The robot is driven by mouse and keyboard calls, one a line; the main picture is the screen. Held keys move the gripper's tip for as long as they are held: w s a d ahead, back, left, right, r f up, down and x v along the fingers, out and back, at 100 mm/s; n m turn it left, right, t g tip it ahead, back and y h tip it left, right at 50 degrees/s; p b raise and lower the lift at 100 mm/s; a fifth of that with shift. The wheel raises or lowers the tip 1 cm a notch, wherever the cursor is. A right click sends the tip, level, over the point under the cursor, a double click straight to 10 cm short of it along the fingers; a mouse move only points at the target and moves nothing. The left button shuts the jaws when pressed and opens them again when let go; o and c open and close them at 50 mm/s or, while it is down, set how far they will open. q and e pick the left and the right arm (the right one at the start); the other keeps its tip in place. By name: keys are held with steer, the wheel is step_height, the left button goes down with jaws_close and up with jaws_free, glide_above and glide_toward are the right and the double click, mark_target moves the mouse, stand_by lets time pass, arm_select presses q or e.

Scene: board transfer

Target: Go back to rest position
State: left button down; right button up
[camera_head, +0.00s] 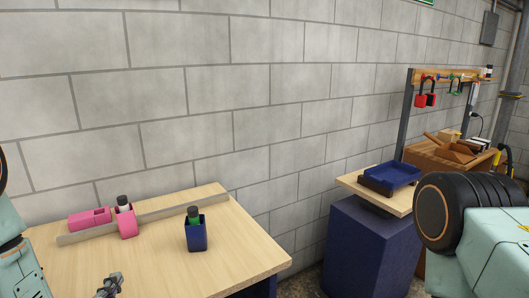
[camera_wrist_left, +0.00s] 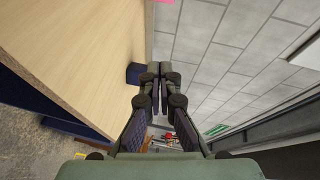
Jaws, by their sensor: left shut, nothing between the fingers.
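My left gripper (camera_head: 108,287) shows low in the head view, over the near left part of the wooden table. In the left wrist view its fingers (camera_wrist_left: 160,70) are together with nothing between them. A teal and black part of my right arm stands at the right edge of the head view; its gripper is out of the picture. The wooden table (camera_head: 160,255) carries a pink holder (camera_head: 126,222) with a dark-capped bottle and a dark blue holder (camera_head: 196,236) with a green item. My left gripper is apart from both.
A pink block (camera_head: 88,218) lies by a grey strip (camera_head: 165,211) along the table's back. A blue tray (camera_head: 392,174) sits on a stand to the right. Red padlocks (camera_head: 421,100) hang on a rack beyond it. A block wall closes the back; the table's front middle is bare.

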arm_select(q)
steer(key=s+d+f+n+g+h, duration=0.1)
steer(key=s+d+f+n+g, duration=0.25)
steer(key=s+f, duration=0.3)
steer(key=s+d+f+n+g+h, duration=0.2)
steer(key=s+d+f+n+g, duration=0.15)
steer(key=s+f, duration=0.35)
steer(key=s+d+f+n+g, duration=0.1)
steer(key=s+f+n+g, duration=0.35)
steer(key=s, duration=0.45)
steer(key=s+d+f+n+g, duration=0.1)
steer(key=s+f+n+g, duration=0.3)
steer(key=s, duration=0.6)
step_height(320, 180, down, 9)
steer(key=w+b, duration=0.1)
steer(key=b, duration=0.9)
steer(key=shift+r+m, duration=0.15)
steer(key=shift+m, duration=0.3)
